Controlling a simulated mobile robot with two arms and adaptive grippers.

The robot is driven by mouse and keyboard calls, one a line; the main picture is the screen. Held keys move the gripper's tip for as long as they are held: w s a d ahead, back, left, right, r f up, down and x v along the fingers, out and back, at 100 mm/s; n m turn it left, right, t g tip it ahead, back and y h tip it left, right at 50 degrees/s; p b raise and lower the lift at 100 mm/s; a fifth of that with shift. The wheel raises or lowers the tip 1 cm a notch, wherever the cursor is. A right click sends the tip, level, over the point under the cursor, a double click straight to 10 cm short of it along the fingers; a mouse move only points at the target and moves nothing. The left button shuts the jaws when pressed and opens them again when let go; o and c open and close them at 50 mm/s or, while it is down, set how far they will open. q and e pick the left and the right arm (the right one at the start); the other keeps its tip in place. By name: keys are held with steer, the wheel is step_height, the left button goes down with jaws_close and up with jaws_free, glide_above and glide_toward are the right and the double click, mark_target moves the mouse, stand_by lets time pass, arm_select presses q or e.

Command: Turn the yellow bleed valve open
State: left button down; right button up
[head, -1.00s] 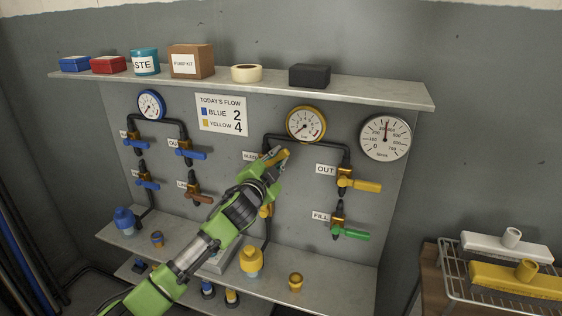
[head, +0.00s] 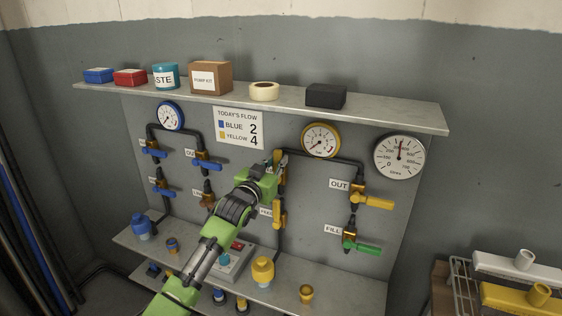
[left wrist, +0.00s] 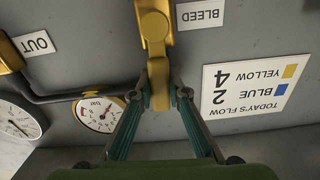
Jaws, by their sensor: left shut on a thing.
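The yellow bleed valve's handle (left wrist: 160,85) hangs from the round valve hub (left wrist: 154,27) in the upside-down left wrist view, under the BLEED label (left wrist: 200,15). My left gripper (left wrist: 166,96) has its two fingers on either side of the handle's end and is shut on it. In the head view the left gripper (head: 276,168) is at the yellow pipe on the panel, covering most of the bleed valve; a bit of its handle (head: 283,158) shows, standing roughly upright. My right gripper is not in view.
The yellow gauge (head: 321,141) is just right of the gripper. The yellow OUT valve (head: 371,200) and green-handled FILL valve (head: 362,246) are farther right. Another yellow valve (head: 279,214) is below. A shelf (head: 380,115) with boxes juts out above.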

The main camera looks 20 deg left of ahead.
arm_select(q)
steer(key=shift+a+n, duration=0.2)
steer(key=shift+n, duration=0.3)
steer(key=c, duration=1.9)
jaws_free()
steer(key=shift+a, duration=0.1)
steer(key=s, duration=1.2)
steer(key=shift+a, duration=0.2)
